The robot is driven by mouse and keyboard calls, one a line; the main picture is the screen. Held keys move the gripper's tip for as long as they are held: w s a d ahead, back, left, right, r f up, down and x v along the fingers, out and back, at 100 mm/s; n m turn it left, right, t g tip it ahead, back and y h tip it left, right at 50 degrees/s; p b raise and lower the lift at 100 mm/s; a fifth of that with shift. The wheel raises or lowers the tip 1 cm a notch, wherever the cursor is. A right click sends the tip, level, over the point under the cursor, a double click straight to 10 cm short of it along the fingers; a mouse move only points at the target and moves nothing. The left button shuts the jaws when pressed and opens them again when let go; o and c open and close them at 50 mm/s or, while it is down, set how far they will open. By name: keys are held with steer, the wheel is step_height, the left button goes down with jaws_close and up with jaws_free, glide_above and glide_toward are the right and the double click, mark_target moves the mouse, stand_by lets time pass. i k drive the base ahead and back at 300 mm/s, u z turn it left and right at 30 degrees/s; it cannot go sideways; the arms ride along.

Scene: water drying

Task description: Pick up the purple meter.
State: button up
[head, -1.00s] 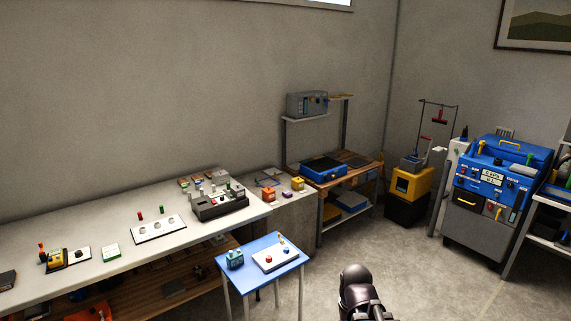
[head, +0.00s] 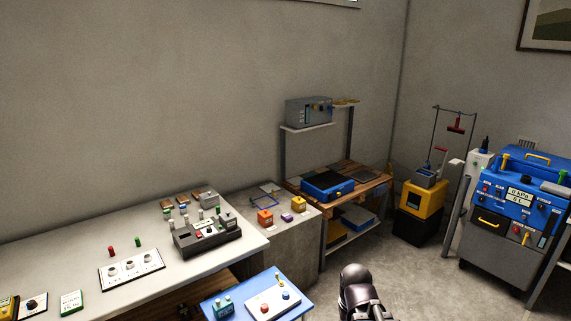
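The purple meter (head: 287,217) is a small block on top of the grey stand in the middle of the head view. It sits between an orange block (head: 265,217) on its left and a yellow block (head: 299,203) on its right, with narrow gaps. Nothing holds it. A dark rounded part of my arm shows at the bottom, right of centre, well apart from the meter. My gripper's fingers do not show.
A blue table (head: 212,308) with a white panel stands in front of the grey stand (head: 290,245). A long white workbench (head: 75,260) is at left. A wooden bench (head: 370,187) stands behind right. Floor (head: 410,275) is clear at right.

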mark_target(286, 217)
steer(key=u, duration=0.05)
steer(key=i, duration=0.7)
steer(key=u, duration=0.25)
steer(key=k, duration=0.65)
steer(key=z, duration=0.75)
steer(key=i, duration=1)
steer(key=z, duration=0.4)
